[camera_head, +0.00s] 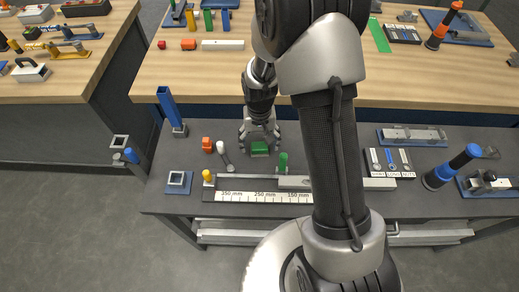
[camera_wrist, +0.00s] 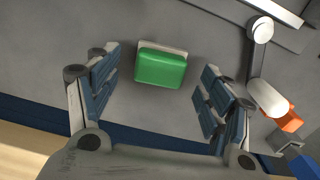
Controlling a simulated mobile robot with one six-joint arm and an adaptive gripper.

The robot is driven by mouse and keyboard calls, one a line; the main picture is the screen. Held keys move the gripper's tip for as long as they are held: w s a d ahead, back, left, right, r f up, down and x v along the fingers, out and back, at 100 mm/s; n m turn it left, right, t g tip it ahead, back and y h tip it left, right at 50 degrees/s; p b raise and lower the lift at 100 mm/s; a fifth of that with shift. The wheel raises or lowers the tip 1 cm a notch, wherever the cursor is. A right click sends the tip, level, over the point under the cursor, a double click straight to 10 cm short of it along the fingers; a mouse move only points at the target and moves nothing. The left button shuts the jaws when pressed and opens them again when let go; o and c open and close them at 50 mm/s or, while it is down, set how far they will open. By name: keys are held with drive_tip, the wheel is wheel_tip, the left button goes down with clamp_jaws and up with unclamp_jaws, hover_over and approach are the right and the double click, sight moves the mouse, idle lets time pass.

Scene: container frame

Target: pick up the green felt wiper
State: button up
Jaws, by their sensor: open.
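The green felt wiper (camera_wrist: 161,70) is a small green block with a pale grey strip along one edge. It lies on the dark grey bench top. In the head view the wiper (camera_head: 259,149) shows below my gripper (camera_head: 260,138), partly framed by its fingers. In the wrist view my gripper (camera_wrist: 158,98) is open and empty, with one blue-padded finger on each side. The wiper sits between and slightly beyond the fingertips, apart from both.
A grey lever with a white knob (camera_wrist: 267,98) and an orange block (camera_wrist: 291,121) lie just right of the fingers in the wrist view. In the head view a green-topped peg (camera_head: 283,160) and a ruler scale (camera_head: 262,197) stand close by. A blue post (camera_head: 168,106) rises left.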

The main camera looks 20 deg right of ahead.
wheel_tip(320, 180, down, 3)
drive_tip(key=shift+r, duration=0.2)
drive_tip(key=shift+c, duration=0.3)
drive_tip(key=c, duration=1.1)
